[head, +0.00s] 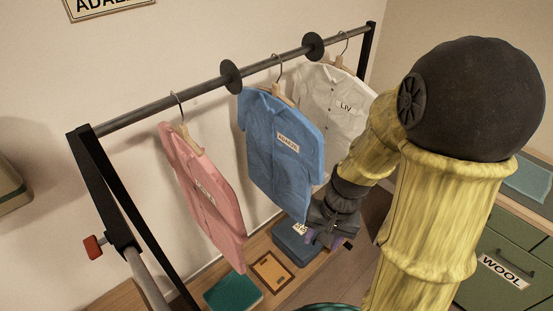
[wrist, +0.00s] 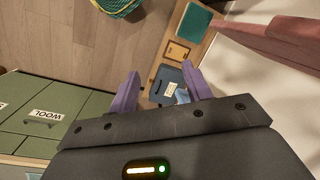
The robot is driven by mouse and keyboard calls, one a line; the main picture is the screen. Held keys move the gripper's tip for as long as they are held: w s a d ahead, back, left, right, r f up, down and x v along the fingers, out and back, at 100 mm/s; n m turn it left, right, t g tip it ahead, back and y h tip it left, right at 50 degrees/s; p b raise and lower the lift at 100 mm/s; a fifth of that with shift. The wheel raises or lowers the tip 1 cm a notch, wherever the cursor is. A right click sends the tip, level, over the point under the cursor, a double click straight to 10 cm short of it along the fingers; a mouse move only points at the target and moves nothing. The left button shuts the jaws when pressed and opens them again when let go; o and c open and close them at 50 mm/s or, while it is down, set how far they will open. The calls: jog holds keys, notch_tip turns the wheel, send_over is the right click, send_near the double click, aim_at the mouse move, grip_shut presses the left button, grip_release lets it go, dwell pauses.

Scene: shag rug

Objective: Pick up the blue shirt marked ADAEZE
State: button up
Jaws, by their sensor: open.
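The blue shirt marked ADAEZE (head: 272,165) hangs on a wooden hanger (head: 279,92) from the rail, between a pink shirt (head: 200,190) and a white shirt marked LIV (head: 328,110). My gripper (head: 324,240) is open, low and to the right of the blue shirt's lower hem; I cannot tell if they touch. In the wrist view my purple fingers (wrist: 160,82) are apart, with nothing clearly held between them. A small light-blue patch there cannot be identified for sure. The pink shirt also shows in the wrist view (wrist: 275,42).
The rail (head: 150,112) carries black discs (head: 230,76) between the shirts. A green drawer unit marked WOOL (head: 500,255) stands right.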

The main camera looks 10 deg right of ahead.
notch_tip(320, 180, down, 6)
jog(key=w+a+m+g+y+b, duration=0.1)
jog(key=a+m+y, duration=0.1)
jog(key=m+y, duration=0.35)
jog(key=m+t+y+b, duration=0.3)
jog(key=m+t, duration=1.3)
jog(key=m, duration=0.4)
send_near(311, 188)
jog(key=v, duration=0.2)
jog(key=shift+w+d+r+n, duration=0.1)
jog(key=shift+d+n, duration=0.1)
jog(key=shift+n, duration=0.05)
jog(key=shift+a, duration=0.1)
jog(key=p+x, duration=0.3)
jog(key=x, duration=0.8)
jog(key=shift+w+a+p, duration=0.25)
jog(key=shift+a+p, duration=0.05)
jog(key=shift+p, duration=0.1)
jog(key=shift+w+a, duration=0.1)
jog(key=shift+w, duration=0.05)
jog(key=shift+a, duration=0.1)
